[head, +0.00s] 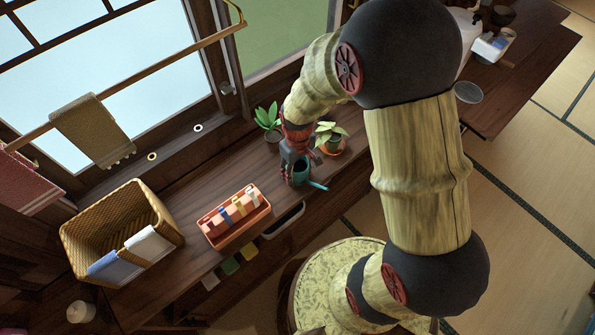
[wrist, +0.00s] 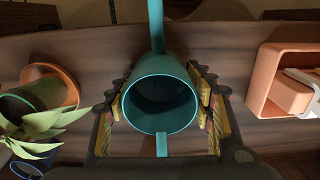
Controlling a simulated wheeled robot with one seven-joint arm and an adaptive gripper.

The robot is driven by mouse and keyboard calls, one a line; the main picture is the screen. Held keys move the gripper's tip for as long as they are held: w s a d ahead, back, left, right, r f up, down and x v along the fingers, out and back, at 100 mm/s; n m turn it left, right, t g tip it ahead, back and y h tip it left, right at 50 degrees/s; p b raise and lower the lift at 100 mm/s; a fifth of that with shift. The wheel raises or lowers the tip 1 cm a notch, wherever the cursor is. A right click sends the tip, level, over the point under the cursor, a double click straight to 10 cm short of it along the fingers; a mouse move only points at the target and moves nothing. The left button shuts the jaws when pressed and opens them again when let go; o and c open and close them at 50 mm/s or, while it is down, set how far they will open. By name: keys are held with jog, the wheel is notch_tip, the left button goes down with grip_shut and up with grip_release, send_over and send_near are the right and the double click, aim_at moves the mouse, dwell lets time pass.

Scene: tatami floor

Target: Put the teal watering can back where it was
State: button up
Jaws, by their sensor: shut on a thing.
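The teal watering can (head: 301,172) is on or just above the wooden counter (head: 188,213), between the potted plants and the terracotta box; I cannot tell whether its base touches the wood. My gripper (head: 294,155) comes down over it from above. In the wrist view, the can (wrist: 160,95) shows its open round mouth, with teal parts at its top and bottom. My gripper's padded fingers (wrist: 161,105) are closed on both sides of its body. The can looks empty, though its inside is dark.
A plant in a terracotta pot (head: 332,145) and another plant (head: 268,117) stand close by. A terracotta box of packets (head: 240,235) is left of the can. A wicker basket (head: 85,218) stands further left. A towel rail (head: 145,72) crosses the window.

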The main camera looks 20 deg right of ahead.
aim_at(298, 163)
jog(key=shift+f, duration=0.1)
jog(key=o, duration=1.4)
notch_tip(298, 163, up, 13)
jog(key=p, duration=0.3)
jog(key=shift+f+p, duration=0.2)
jog(key=shift+p, duration=0.2)
jog(key=shift+s+r+m+t, duration=0.8)
jog(key=shift+s+r, duration=1.55)
jog(key=shift+r, duration=1.45)
jog(key=shift+s+r+m+t, duration=0.4)
jog(key=shift+s+r+t, duration=0.65)
jog(key=shift+s+r, duration=2.05)
jog(key=shift+s+r+m+t, duration=0.8)
jog(key=shift+s+r, duration=0.75)
jog(key=shift+r, duration=3)
